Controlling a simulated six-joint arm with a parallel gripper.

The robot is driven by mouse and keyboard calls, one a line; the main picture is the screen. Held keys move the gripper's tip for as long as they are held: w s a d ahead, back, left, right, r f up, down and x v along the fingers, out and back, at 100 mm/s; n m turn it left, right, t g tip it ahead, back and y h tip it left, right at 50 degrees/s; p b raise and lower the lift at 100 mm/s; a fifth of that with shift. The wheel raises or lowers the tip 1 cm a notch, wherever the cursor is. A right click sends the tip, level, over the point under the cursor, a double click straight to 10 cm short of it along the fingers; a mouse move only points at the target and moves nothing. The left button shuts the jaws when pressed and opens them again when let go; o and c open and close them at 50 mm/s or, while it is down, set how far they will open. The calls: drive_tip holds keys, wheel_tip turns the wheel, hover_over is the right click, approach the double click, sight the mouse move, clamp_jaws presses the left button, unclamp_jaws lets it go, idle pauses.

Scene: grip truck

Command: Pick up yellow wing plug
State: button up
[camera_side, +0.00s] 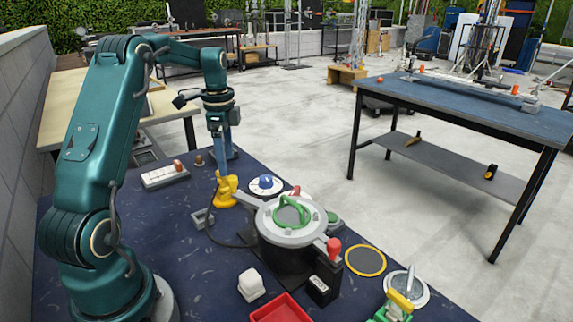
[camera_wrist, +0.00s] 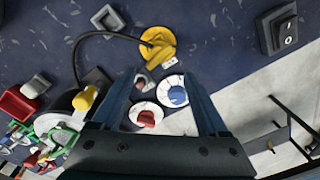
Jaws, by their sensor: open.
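The yellow wing plug (camera_side: 227,190) stands on the dark blue table, left of the round grey-lidded vessel. It also shows near the top middle of the wrist view (camera_wrist: 158,44), on a round yellow base. My gripper (camera_side: 228,154) points down close above the plug in the side view. In the wrist view my gripper (camera_wrist: 161,76) has its two fingers wide apart with nothing between them. The plug lies beyond the fingertips there, apart from them.
A white dial with a blue knob (camera_side: 265,184) stands right of the plug, and a red knob (camera_wrist: 146,117) shows in the wrist view. The lidded vessel with a green handle (camera_side: 290,212) is close by. A black cable (camera_wrist: 92,36) runs near the plug.

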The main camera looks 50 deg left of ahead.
sight(223, 179)
drive_tip(key=shift+s+a+f+n, duration=0.15)
drive_tip(key=shift+s+a+f, duration=0.15)
drive_tip(key=shift+f, duration=0.15)
drive_tip(key=shift+s+a+f+n, duration=0.15)
drive_tip(key=shift+s+f, duration=0.1)
drive_tip(key=shift+f, duration=2.5)
clamp_jaws()
